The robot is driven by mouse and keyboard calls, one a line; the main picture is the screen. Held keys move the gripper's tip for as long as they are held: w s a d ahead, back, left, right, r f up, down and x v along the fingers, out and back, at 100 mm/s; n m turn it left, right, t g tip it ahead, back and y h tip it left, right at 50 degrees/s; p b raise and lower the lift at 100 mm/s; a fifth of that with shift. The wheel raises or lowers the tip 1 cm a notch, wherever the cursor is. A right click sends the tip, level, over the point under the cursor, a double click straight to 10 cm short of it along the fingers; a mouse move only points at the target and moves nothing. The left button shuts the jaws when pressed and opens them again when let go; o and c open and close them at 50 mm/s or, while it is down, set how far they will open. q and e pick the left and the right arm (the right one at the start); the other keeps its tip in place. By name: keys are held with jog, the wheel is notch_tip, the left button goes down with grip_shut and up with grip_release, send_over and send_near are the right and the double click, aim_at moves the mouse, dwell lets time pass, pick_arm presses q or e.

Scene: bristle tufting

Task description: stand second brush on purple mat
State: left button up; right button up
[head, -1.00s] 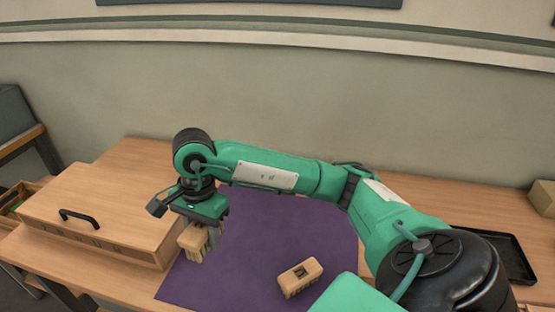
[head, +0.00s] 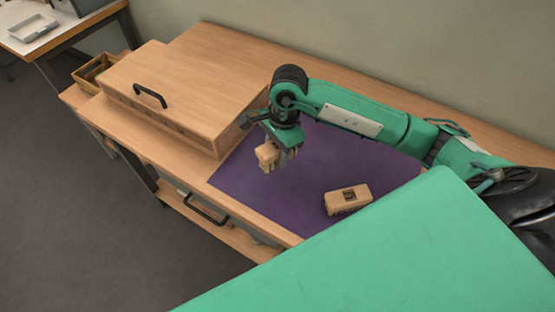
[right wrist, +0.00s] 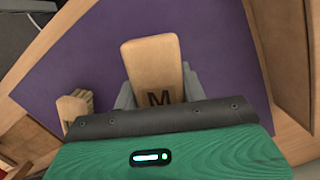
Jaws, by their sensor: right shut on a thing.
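The purple mat (head: 262,190) lies on the wooden bench; it also fills much of the right wrist view (right wrist: 80,60). One brush (head: 348,199) stands on the mat towards its front right; its edge shows at the left of the right wrist view (right wrist: 74,108). My right gripper (head: 282,157) is shut on another wooden brush (head: 267,157), over the left part of the mat. In the right wrist view the held brush (right wrist: 155,72) shows a dark letter M on its top. I cannot tell whether its underside touches the mat. My left gripper is not in view.
A closed wooden box (head: 190,90) with a dark handle stands directly left of the mat. A small wooden tray (head: 93,70) sits at the bench's left end. The mat between the two brushes is clear. A side table (head: 60,40) stands at the far left.

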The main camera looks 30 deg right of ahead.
jog(key=shift+f, duration=0.6)
notch_tip(320, 180, down, 4)
jog(key=shift+f, duration=0.1)
